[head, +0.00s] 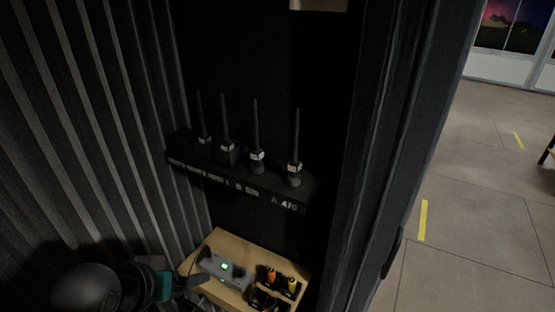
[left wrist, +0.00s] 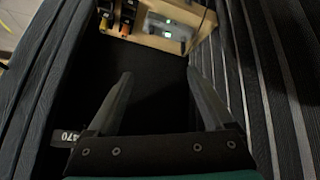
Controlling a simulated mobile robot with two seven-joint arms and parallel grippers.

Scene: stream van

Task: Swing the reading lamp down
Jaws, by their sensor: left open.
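I cannot make out a reading lamp in either view. My left gripper (head: 194,281) is low at the left in the head view, beside the wooden shelf's left end. In the left wrist view its two fingers (left wrist: 160,85) stand wide apart with nothing between them. Beyond them is a dark panel. My right gripper is in neither view.
A black rack (head: 235,178) holds several upright antenna units. Below it, a wooden shelf (head: 220,240) carries a grey device (head: 226,268) with a green display and orange and yellow items. Ribbed dark wall (head: 110,120) is left; a dark pillar (head: 385,150) and open floor (head: 470,200) are right.

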